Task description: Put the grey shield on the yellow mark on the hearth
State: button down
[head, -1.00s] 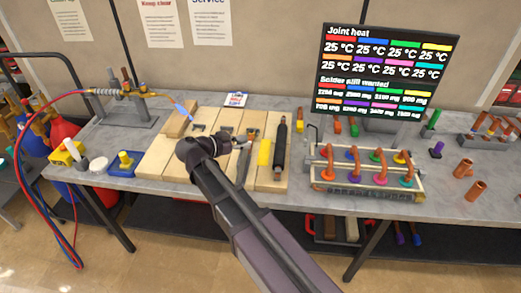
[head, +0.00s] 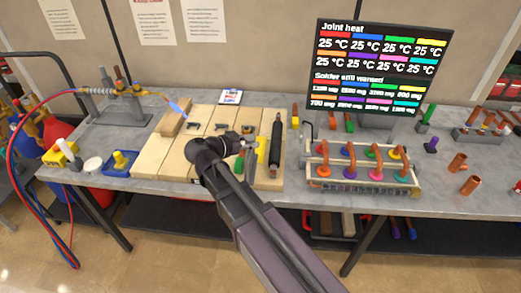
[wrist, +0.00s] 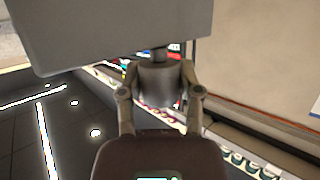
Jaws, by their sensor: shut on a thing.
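My gripper (head: 246,141) is shut on the grey shield (head: 252,164), which shows as a narrow, nearly edge-on plate in the head view. In the wrist view the shield (wrist: 110,35) is a broad grey plate beyond the fingertips (wrist: 160,80). The yellow mark (head: 262,150) lies on the pale slab hearth (head: 150,163), just right of the shield and partly covered by it. I cannot tell whether the shield touches the hearth.
A dark roll (head: 275,140) lies right of the mark. A torch (head: 178,108) with a blue flame points at the hearth from the back left. A rack of copper bends (head: 360,180) and a display screen (head: 380,65) stand to the right.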

jog(key=shift+w+d, duration=0.1)
jog(key=shift+d, duration=0.05)
jog(key=w+d+f+b, duration=0.1)
jog(key=w, duration=1.3)
jog(key=shift+w+d+f, duration=0.2)
jog(key=shift+w+d, duration=0.05)
jog(key=shift+w+f+b, duration=0.3)
jog(key=shift+f+b, duration=0.6)
jog(key=shift+b, duration=0.15)
jog(key=shift+w+f+b, duration=0.3)
jog(key=shift+f+b, duration=0.6)
jog(key=shift+b, duration=0.1)
jog(key=shift+f, duration=0.2)
jog(key=shift+c, duration=1.4)
grip_release()
jog(key=shift+r, duration=0.2)
